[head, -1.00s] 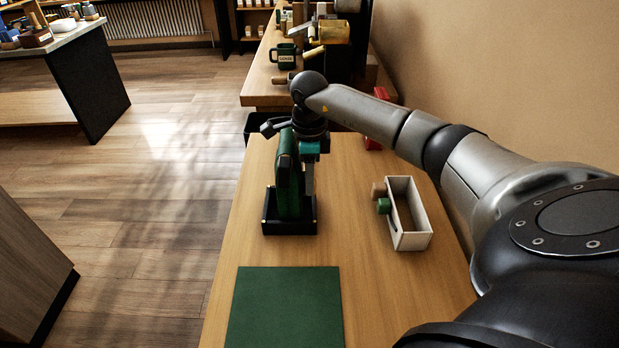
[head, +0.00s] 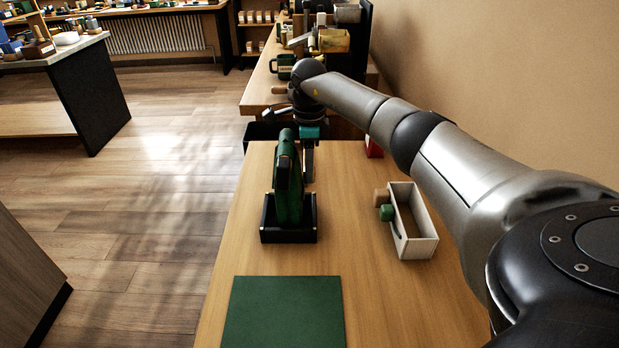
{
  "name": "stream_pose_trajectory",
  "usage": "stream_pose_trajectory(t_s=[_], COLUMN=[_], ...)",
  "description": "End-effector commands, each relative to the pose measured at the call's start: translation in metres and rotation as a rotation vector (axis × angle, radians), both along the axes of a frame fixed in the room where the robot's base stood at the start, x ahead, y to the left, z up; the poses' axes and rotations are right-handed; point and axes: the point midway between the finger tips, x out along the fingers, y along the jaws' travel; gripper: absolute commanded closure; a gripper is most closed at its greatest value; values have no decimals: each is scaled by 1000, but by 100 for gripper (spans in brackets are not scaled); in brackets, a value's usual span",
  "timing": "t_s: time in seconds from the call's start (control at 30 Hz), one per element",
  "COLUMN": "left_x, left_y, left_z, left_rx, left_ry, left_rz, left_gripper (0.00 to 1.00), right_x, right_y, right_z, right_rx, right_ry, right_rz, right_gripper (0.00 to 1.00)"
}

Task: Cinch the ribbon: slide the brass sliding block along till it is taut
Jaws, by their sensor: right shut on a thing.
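A tall dark green case (head: 288,190) stands upright in a shallow black tray (head: 288,236) on the wooden table. My right gripper (head: 308,168) points down just beyond and to the right of the case. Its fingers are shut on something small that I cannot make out. The brass sliding block and the ribbon cannot be told apart here; the case and the gripper hide that spot. My left gripper is out of view.
A green mat (head: 285,312) lies flat at the front. A white open box (head: 427,247) with green and wooden knobs stands right of the tray. A red object (head: 373,148) is behind my arm. A cluttered bench (head: 262,98) stands beyond; a wall is at right.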

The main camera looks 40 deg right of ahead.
Motion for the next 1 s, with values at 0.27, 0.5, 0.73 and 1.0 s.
stream_pose_trajectory(t_s=[0.27,0.5,0.73,1.0], left_x=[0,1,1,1], left_y=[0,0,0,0], left_z=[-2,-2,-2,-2], left_rx=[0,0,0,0], left_ry=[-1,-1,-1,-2], left_rz=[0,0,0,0], left_gripper=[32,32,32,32], right_x=[3,3,3,3], right_y=[-2,-2,-2,-2], right_z=[1,1,1,3], right_rx=[-1,-1,-1,-1], right_ry=[-2,-3,-2,-1], right_rz=[2,1,1,1], right_gripper=[100,55,32,32])
